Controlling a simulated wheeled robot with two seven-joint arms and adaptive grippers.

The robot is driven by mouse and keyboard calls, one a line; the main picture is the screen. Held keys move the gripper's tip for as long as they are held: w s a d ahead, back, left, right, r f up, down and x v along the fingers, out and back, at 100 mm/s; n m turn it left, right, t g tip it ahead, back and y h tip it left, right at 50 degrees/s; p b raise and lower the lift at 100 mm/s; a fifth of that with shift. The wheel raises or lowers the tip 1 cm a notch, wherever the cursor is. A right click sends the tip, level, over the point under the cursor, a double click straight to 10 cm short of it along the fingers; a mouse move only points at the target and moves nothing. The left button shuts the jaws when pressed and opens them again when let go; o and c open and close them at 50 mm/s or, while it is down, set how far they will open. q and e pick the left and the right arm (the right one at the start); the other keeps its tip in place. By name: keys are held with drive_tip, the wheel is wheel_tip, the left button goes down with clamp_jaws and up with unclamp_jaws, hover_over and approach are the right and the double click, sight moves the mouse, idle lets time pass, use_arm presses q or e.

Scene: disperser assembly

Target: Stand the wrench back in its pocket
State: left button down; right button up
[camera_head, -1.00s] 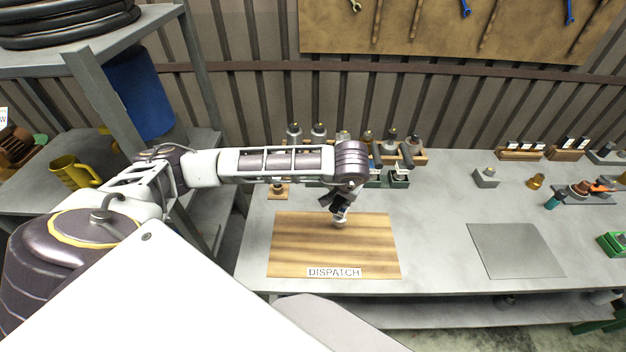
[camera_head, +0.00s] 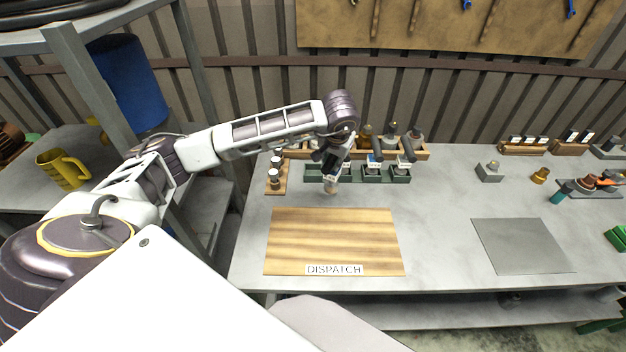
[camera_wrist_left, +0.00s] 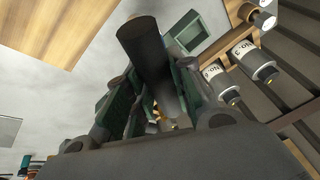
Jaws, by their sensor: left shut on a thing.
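My left gripper (camera_head: 332,166) is shut on the wrench, whose dark round handle (camera_wrist_left: 150,55) stands up between the green-edged fingers in the left wrist view. In the head view, the pale lower end (camera_head: 331,185) below the fingers appears to be part of the wrench. It hangs at the front of a green pocket (camera_head: 313,172), partly hidden by the gripper; I cannot tell its exact height. An empty green pocket (camera_wrist_left: 190,33) shows just beyond the handle in the wrist view. Two similar dark-handled tools (camera_head: 376,150) (camera_head: 407,150) stand in the green pockets to the right.
A wooden rack (camera_head: 422,152) with several bottles stands behind the pockets. A small wooden stand (camera_head: 285,180) with jars is to their left. The wooden DISPATCH board (camera_head: 335,240) lies clear in front. A grey plate (camera_head: 522,246) lies to the right, with free bench between.

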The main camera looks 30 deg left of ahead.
use_arm(q)
drive_tip(key=w+a+r+b, duration=0.5)
drive_tip(key=w+a+b, duration=0.1)
drive_tip(key=a, duration=0.5)
drive_tip(key=shift+w+a+r+b, duration=0.2)
drive_tip(key=shift+w+b, duration=0.1)
drive_tip(key=shift+b, duration=0.1)
use_arm(e)
drive_tip(key=w+d+f, duration=0.1)
drive_tip(key=d+f, duration=0.2)
drive_tip(key=f, duration=0.4)
drive_tip(key=shift+w+d+h, duration=0.15)
drive_tip(key=shift+w+h, duration=0.15)
drive_tip(key=shift+w, duration=0.05)
use_arm(q)
drive_tip(key=shift+f, duration=0.1)
use_arm(e)
drive_tip(key=shift+d, duration=0.1)
use_arm(q)
wheel_tip(320, 180, down, 6)
drive_tip(key=shift+d+r, duration=0.1)
drive_tip(key=shift+r, duration=0.05)
use_arm(e)
drive_tip(key=shift+w, duration=0.1)
